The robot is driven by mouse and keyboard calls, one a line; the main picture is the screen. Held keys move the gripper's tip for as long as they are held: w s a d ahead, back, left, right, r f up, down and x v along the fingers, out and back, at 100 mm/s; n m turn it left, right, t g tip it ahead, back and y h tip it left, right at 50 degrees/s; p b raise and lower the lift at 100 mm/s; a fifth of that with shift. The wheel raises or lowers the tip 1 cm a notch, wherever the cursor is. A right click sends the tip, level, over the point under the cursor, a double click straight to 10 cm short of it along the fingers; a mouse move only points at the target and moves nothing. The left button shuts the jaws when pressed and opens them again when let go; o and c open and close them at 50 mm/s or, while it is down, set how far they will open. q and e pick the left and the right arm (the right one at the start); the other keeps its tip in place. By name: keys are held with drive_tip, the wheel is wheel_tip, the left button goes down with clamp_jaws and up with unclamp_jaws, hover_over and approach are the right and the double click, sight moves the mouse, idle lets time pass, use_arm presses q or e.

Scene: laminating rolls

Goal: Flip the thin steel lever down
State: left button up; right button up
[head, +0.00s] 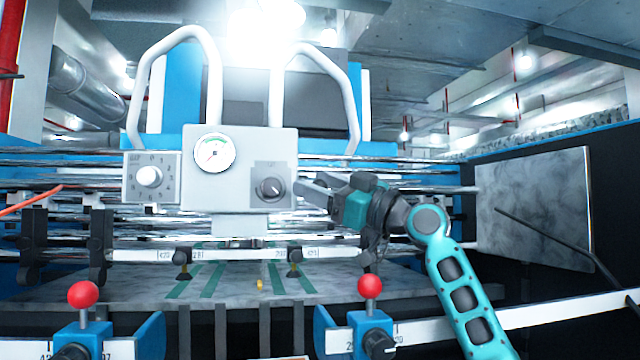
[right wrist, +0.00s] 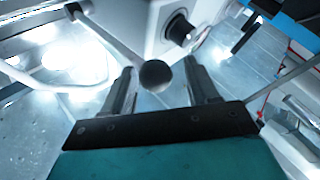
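In the right wrist view, a dark ball (right wrist: 155,75) shows between my right gripper's two fingers. A thin grey rod (right wrist: 112,38) runs from the upper left toward it and looks like the steel lever, though I cannot tell for sure that they join. In the head view I cannot make out this lever; the gripper and box may hide it. My right gripper (head: 308,190) is beside the right side of the light grey control box (head: 236,185). Its fingers stand apart on either side of the ball in the right wrist view (right wrist: 160,82). My left gripper is not in view.
The box carries a round gauge (head: 214,153) and a black knob (head: 269,187); a dial (head: 149,177) is at its left. White tube handles (head: 214,75) rise above. Red-balled levers (head: 82,293) (head: 369,286) stand in front. A dark rod (head: 545,238) crosses the marbled panel (head: 535,200) at right.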

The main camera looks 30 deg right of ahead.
drive_tip(key=shift+w+f, duration=0.25)
drive_tip(key=shift+f, duration=0.3)
drive_tip(key=shift+s+d+f, duration=0.15)
use_arm(q)
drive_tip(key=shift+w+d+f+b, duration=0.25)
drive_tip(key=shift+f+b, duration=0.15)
drive_tip(key=shift+b, duration=0.35)
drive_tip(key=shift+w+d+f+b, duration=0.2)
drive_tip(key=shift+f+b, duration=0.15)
drive_tip(key=shift+b, duration=0.35)
use_arm(e)
drive_tip(key=r+v, duration=0.1)
drive_tip(key=v, duration=1.1)
drive_tip(key=shift+s, duration=0.4)
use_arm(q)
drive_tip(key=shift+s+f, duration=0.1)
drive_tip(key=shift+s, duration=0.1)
use_arm(e)
drive_tip(key=shift+d, duration=0.15)
